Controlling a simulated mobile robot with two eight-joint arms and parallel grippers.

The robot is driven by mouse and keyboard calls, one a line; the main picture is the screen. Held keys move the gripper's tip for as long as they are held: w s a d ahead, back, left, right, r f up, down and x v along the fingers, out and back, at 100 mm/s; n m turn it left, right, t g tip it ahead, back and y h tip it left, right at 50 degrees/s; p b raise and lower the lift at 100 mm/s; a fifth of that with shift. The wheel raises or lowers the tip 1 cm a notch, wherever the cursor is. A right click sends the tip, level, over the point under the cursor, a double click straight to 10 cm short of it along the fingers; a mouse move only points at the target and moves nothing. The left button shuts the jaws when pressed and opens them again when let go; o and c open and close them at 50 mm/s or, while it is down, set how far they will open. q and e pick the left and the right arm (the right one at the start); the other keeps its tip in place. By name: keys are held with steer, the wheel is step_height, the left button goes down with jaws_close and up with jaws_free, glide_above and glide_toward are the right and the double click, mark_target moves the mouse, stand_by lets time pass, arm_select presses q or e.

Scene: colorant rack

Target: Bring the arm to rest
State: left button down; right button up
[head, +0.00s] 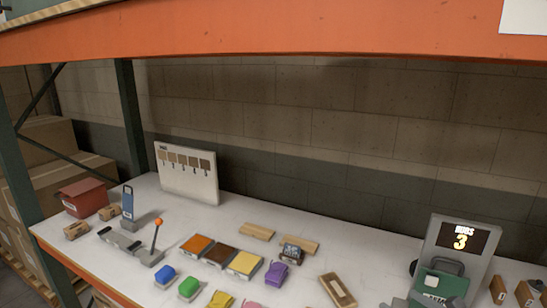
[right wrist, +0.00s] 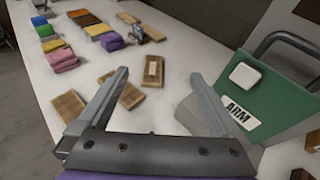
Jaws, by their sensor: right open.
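My right gripper (right wrist: 160,82) is open and empty in the right wrist view, its two grey fingers spread above the white shelf top. A green block (right wrist: 262,88) with a white button and a label reading ARM stands just to the right, close to the right finger; I cannot tell whether they touch. The green block also shows at the lower right of the head view (head: 446,286), in front of a grey display reading 3. My left gripper is not in view.
Wooden blocks (right wrist: 154,71) lie beyond the fingers. Coloured bundles (head: 244,263), a lever (head: 155,244), a red box (head: 87,197) and a white sample board (head: 187,172) stand on the shelf (head: 330,261). An orange beam (head: 270,32) crosses above.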

steer(key=s+a+f+n+g+b, duration=0.2)
steer(key=s+a+f+n+g, duration=0.3)
steer(key=s+a+f+n, duration=0.8)
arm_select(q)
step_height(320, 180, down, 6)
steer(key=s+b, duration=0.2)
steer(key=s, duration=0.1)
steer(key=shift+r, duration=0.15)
arm_select(e)
steer(key=s+f+n+g+h, duration=0.3)
steer(key=s+n, duration=0.5)
steer(key=n, duration=0.9)
step_height(320, 180, down, 2)
steer(key=shift+s+f+n+h, duration=0.1)
steer(key=shift+s+n+h, duration=0.1)
steer(key=shift+n+h, duration=0.3)
